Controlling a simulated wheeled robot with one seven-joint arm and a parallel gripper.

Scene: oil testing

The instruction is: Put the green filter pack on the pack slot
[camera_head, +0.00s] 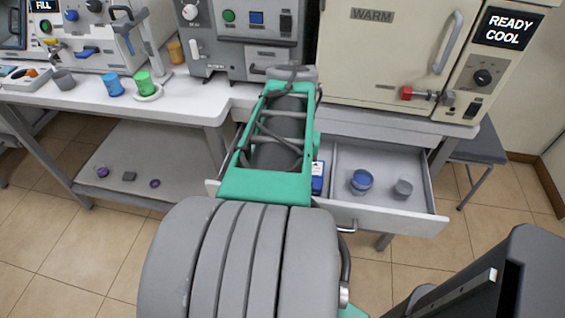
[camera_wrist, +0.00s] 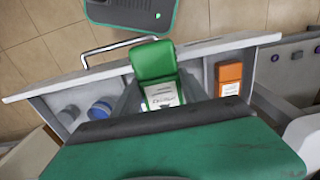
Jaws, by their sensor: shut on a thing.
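The green filter pack (camera_wrist: 155,65) has a white label and shows in the middle of the wrist view. My gripper (camera_wrist: 158,92) is shut on it, with a grey finger on each side. The pack overlaps the front wall of the open drawer (camera_wrist: 60,78) in this view; I cannot tell how far it is above the drawer floor. In the head view my arm hides the pack and the gripper. I cannot make out the pack slot in either view.
The drawer also holds an orange pack (camera_wrist: 228,78), a blue pack (camera_head: 318,178), a blue round container (camera_head: 361,181) and a grey cup (camera_head: 403,188). A grey machine (camera_head: 240,40) and a cream oven (camera_head: 385,50) stand behind. Blue (camera_head: 114,85) and green (camera_head: 144,83) cups stand at left.

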